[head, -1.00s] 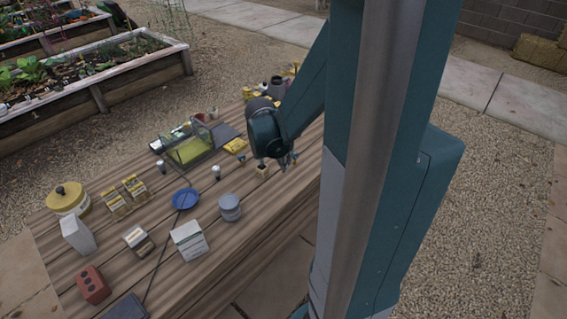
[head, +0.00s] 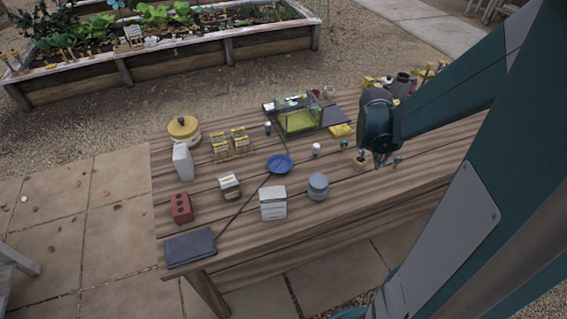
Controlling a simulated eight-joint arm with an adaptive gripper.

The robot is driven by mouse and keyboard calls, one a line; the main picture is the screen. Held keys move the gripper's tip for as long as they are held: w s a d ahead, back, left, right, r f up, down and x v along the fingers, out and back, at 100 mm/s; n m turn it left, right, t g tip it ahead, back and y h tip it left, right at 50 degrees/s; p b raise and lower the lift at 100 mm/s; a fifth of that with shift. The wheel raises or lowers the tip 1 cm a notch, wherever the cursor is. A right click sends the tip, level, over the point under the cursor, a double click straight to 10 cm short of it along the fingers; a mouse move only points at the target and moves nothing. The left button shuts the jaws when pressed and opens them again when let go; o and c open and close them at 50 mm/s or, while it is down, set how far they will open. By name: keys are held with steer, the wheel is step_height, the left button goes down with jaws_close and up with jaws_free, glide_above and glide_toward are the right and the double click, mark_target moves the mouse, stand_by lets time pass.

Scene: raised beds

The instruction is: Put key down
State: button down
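My gripper (head: 380,163) is over the right part of the wooden table (head: 240,236), low above a small wooden block-like thing (head: 360,163). The fingertips are small and partly dark in the head view, so I cannot tell how far apart they are. I see no key that I can make out, in the gripper or on the table. My arm hides part of the table's right end.
A blue dish (head: 279,164), a grey jar (head: 318,187), a white box (head: 273,203), a red brick (head: 181,208) and a dark flat case (head: 190,247) stand on the table. A glass case (head: 298,118) is behind. The front right tabletop is fairly clear.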

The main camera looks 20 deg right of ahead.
steer(key=w+a+n+t, duration=0.1)
steer(key=w+a+n, duration=0.2)
steer(key=w+a, duration=1.05)
steer(key=n+t+y+b, duration=0.1)
steer(key=n, duration=0.3)
glide_above(276, 169)
steer(key=shift+r, duration=0.35)
steer(key=shift+f+b, duration=0.7)
steer(key=shift+f, duration=2.4)
steer(key=shift+f+b, duration=0.45)
steer(key=shift+f, duration=1.45)
steer(key=shift+f, duration=0.15)
